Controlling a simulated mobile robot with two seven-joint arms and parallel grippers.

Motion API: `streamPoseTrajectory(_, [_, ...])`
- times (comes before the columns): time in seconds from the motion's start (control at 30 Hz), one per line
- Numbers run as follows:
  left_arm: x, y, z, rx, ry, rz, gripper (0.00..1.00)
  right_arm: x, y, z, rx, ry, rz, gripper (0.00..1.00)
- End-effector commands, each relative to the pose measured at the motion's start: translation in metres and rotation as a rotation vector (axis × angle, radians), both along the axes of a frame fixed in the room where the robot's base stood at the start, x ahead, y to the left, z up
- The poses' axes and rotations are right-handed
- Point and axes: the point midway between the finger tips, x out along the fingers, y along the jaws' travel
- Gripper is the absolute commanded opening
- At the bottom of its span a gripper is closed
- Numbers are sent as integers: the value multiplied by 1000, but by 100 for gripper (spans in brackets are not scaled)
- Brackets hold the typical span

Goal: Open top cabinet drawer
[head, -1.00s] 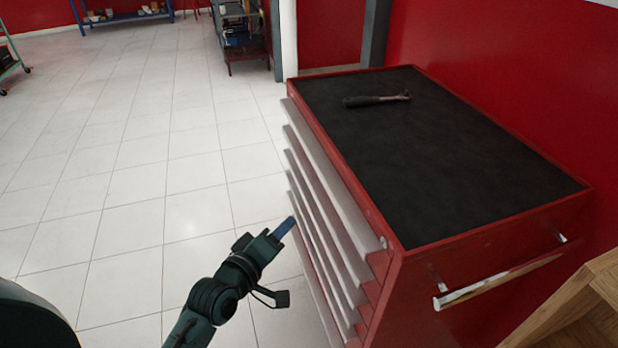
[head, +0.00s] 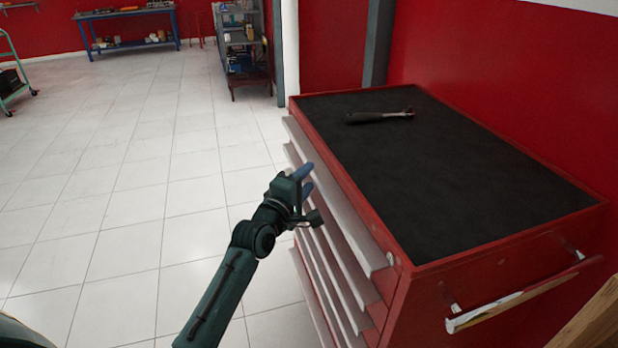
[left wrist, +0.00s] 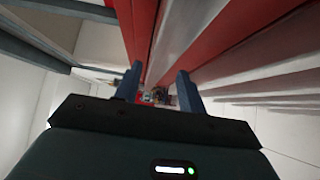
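The red tool cabinet (head: 480,248) stands at the right in the head view, with a black top mat and a stack of drawers with long pale lip handles. The top drawer (head: 335,192) is shut, its lip running along the upper edge of the front. My left gripper (head: 307,180) is beside the drawer fronts, near the upper lips. In the left wrist view its two blue fingers (left wrist: 158,88) are spread apart with nothing between them, and the drawer lips run close by at the right. I cannot tell whether a finger touches a lip. My right gripper is not in view.
A ratchet (head: 380,116) lies on the cabinet top. A chrome side handle (head: 520,295) sticks out from the cabinet's near side. A wooden piece (head: 598,322) is at the lower right. Tiled floor (head: 130,200) left of the cabinet is clear. Shelves and a bench stand far back.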

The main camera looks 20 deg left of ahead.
Motion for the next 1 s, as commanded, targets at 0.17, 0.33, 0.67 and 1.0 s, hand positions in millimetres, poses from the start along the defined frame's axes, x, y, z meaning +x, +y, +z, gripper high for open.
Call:
streamPoseTrajectory(0.17, [15, -3, 0, 2, 0, 0, 40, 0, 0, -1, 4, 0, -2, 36])
streamPoseTrajectory(0.33, [18, -4, 0, 2, 0, 0, 40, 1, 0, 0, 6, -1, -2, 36])
streamPoseTrajectory(0.67, [18, -4, 0, 2, 0, 0, 26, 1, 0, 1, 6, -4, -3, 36])
streamPoseTrajectory(1.0, [18, -4, -2, 3, 3, 0, 0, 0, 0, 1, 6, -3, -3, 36])
